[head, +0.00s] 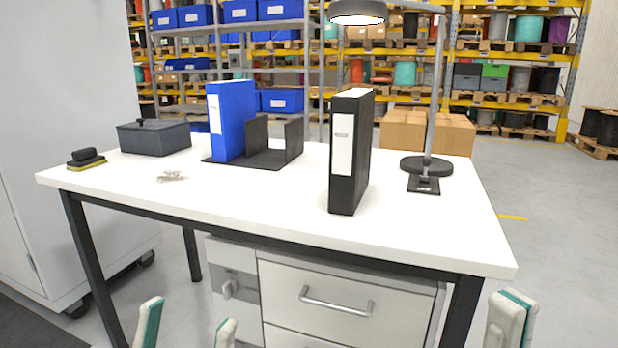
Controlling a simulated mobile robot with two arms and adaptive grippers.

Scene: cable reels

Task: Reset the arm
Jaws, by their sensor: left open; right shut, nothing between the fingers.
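My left gripper (189,318) shows at the bottom left edge, below the front of the table. Its two pale, green-lined fingers are spread apart with nothing between them. My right gripper (511,308) shows at the bottom right edge, in front of the table's right corner. Its fingers are together and hold nothing. Only the finger ends of both grippers show; the arms are out of the picture. Both grippers are apart from the table.
A white table (420,222) bears a black binder (350,150), a blue binder (228,120) in a dark holder (290,140), a lamp (427,165), a dark box (153,137) and a brush (86,158). A drawer unit (345,280) stands underneath.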

